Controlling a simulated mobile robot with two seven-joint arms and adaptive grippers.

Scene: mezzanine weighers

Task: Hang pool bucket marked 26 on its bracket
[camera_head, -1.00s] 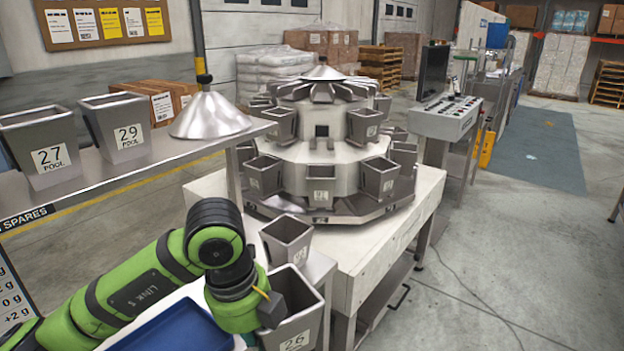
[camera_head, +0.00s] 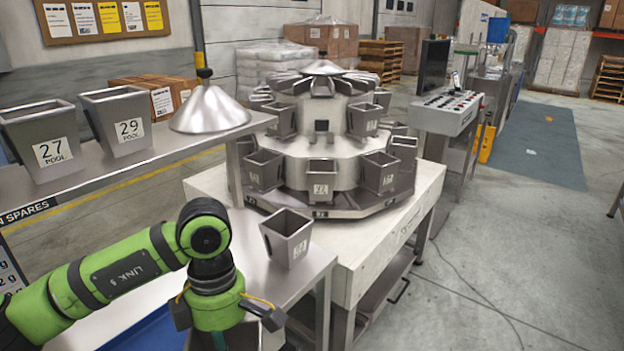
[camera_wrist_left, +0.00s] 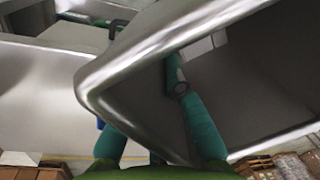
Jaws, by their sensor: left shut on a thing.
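My left gripper (camera_wrist_left: 150,110) is shut on the rim wall of a grey metal bucket (camera_wrist_left: 125,75), which fills much of the left wrist view. One teal finger shows inside the bucket; the other is partly hidden behind its wall. In the head view the wrist hides most of the held bucket at the bottom, and its number is not readable now. The weigher (camera_head: 322,150) stands beyond, with several similar buckets hung around it. I cannot make out which bracket is bucket 26's. My right gripper is not in view.
Another bucket (camera_head: 287,238) stands on the steel bench (camera_head: 318,262) ahead of the left wrist. Pool buckets 27 (camera_head: 42,140) and 29 (camera_head: 117,120) and a metal cone (camera_head: 210,110) sit on the spares shelf (camera_head: 168,148). A blue tray (camera_head: 158,332) lies below the arm.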

